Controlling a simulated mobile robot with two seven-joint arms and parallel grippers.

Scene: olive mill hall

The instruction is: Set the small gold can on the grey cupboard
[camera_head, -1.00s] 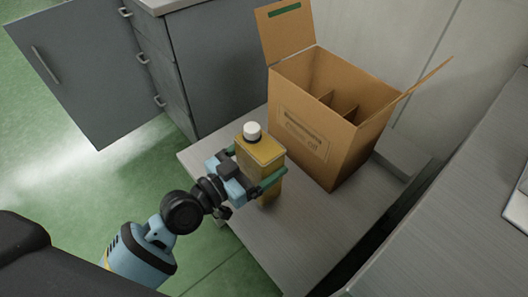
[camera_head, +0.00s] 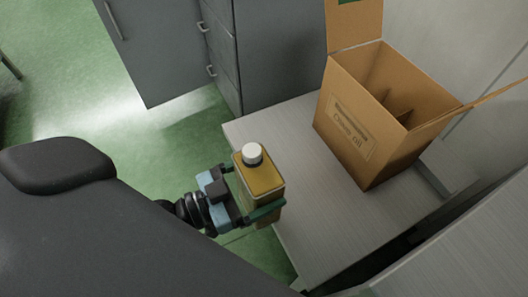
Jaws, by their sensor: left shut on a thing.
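The small gold can (camera_head: 262,181) has a white cap and stands upright in my left gripper (camera_head: 251,190), whose fingers are shut around its sides. The can is over the near left edge of a light grey table, and I cannot tell whether it touches anything below. The grey cupboard (camera_head: 278,45) stands at the upper middle with drawers on its left side; its top is out of view. Its open door (camera_head: 155,45) reaches out to the left. My right gripper is not in view.
A cardboard box (camera_head: 345,125) with open flaps and dividers stands on the light grey table (camera_head: 300,200). Another grey surface (camera_head: 460,245) lies at the lower right. Green floor (camera_head: 70,105) is clear at the left.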

